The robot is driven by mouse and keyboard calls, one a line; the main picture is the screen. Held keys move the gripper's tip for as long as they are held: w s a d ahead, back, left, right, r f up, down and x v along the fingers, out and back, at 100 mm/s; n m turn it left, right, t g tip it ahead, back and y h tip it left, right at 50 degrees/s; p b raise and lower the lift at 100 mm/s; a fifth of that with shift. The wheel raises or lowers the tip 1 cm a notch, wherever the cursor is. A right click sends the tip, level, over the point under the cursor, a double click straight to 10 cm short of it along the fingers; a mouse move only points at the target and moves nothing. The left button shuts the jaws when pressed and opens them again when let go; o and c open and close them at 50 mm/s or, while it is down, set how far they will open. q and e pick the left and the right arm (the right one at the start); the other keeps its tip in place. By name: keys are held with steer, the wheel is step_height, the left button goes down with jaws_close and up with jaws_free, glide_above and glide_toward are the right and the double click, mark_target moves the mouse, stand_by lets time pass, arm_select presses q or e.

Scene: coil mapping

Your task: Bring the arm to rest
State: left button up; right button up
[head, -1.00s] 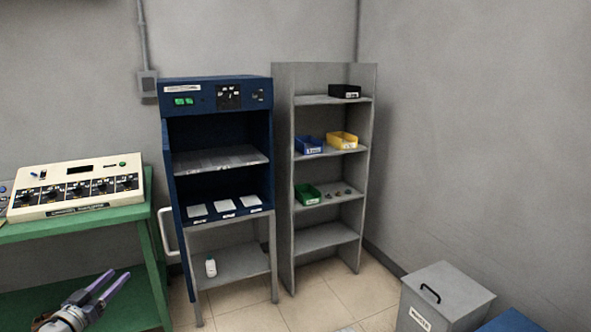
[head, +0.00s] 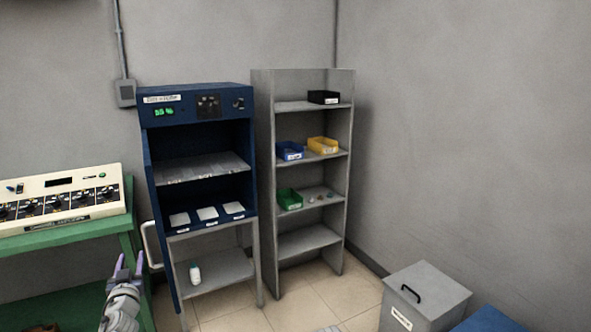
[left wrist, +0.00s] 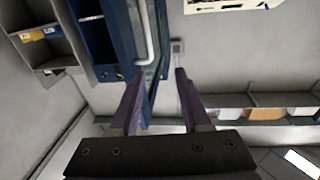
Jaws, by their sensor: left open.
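My left gripper (head: 128,266) is at the lower left of the head view, in front of the green bench's right end. Its purple fingers point up and away. In the left wrist view the fingers (left wrist: 158,100) stand apart with nothing between them, so it is open and empty. Beyond the fingertips in that view is the blue cabinet (left wrist: 105,30) with its pale handle (left wrist: 146,35). My right gripper is not in view.
The blue cabinet (head: 195,98) holds white pads and a white bottle (head: 195,273). A grey shelf (head: 263,180) beside it holds coloured bins. A green bench (head: 125,222) with a control box (head: 60,198) is at left. A grey lidded box (head: 432,285) stands right.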

arm_select(q)
steer(key=s+d+f+g+h+p, duration=0.15)
steer(key=d+f+g, duration=0.3)
steer(key=d, duration=0.55)
steer(key=s+d+f+g+h+p, duration=0.1)
steer(key=d+f+g+p, duration=0.25)
steer(key=d+f, duration=0.45)
steer(key=s+d+f+m+g+h+p, duration=0.1)
steer(key=s+d+m+g, duration=0.3)
steer(key=s+d, duration=0.5)
steer(key=s+d+f+m+g+h+p, duration=0.1)
steer(key=s+d+m+g, duration=0.3)
steer(key=s+d, duration=0.5)
steer(key=d+g+h, duration=0.1)
steer(key=d, duration=0.4)
steer(key=shift+d+f, duration=0.2)
steer(key=shift+f, duration=0.15)
steer(key=shift+s+h, duration=0.1)
steer(key=shift+h, duration=0.15)
